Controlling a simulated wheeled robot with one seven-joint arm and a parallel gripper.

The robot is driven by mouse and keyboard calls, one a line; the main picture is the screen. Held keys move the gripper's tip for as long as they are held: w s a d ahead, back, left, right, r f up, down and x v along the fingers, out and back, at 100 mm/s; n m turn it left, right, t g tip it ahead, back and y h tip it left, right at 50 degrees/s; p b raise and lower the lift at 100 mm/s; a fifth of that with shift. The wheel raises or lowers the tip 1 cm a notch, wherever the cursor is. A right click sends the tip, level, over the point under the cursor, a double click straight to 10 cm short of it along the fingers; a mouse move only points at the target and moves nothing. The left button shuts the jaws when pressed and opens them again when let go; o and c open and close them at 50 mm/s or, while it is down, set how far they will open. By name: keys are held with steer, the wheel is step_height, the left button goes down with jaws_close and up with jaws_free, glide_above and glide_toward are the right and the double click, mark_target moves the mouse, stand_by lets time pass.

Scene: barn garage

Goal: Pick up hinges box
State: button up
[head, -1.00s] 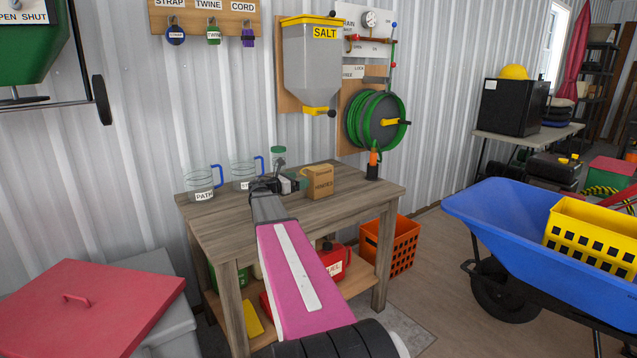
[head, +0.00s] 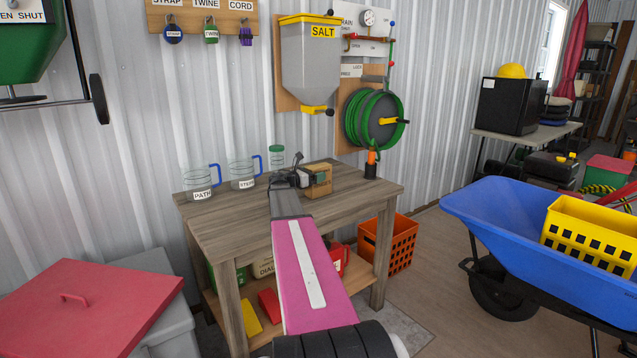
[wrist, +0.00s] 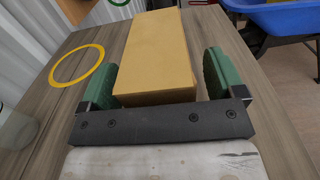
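The hinges box (head: 320,182) is a small tan cardboard box on the wooden workbench (head: 235,229), partly hidden by my gripper (head: 300,178) in the head view. Its label is hidden there now. In the wrist view the box (wrist: 158,52) stands between the two green finger pads of my gripper (wrist: 160,85). The left pad is very close to the box or touching it. A narrow gap shows between the box and the right pad, so the gripper looks open around the box.
Two clear jugs with blue handles, one marked PATH (head: 199,183) and one beside it (head: 243,175), stand left on the bench. A green-lidded jar (head: 277,158) stands behind. A yellow ring (wrist: 77,66) lies on the bench.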

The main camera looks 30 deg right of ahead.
steer(key=c, duration=0.9)
steer(key=shift+c, duration=0.2)
